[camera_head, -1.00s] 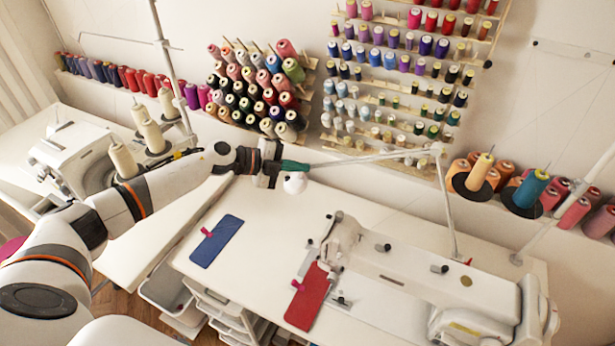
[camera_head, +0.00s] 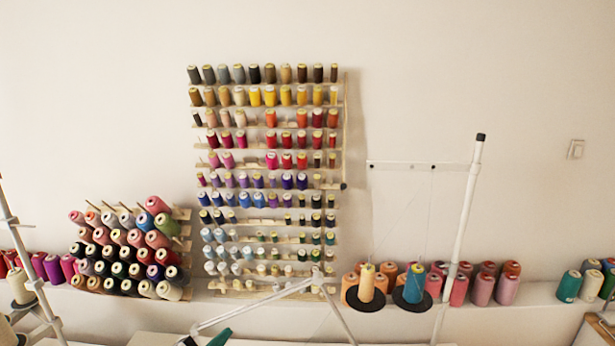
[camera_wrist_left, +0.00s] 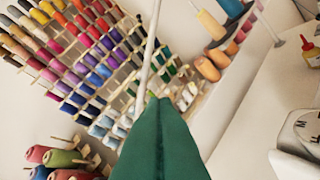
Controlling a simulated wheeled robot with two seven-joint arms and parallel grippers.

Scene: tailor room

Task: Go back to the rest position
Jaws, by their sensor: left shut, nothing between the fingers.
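My left gripper (camera_wrist_left: 158,103) shows in the left wrist view as two green fingers pressed together, with nothing between them. In the head view only a small green part of the left gripper (camera_head: 220,337) shows at the bottom edge. The rest of my left arm is below the picture. My right gripper is in neither view.
A wall rack of thread spools (camera_head: 262,200) fills the middle of the head view. A slanted stand of cones (camera_head: 128,250) is at its left. Thin white poles (camera_head: 457,230) rise in front of the wall. A white table (camera_wrist_left: 262,100) lies at right in the wrist view.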

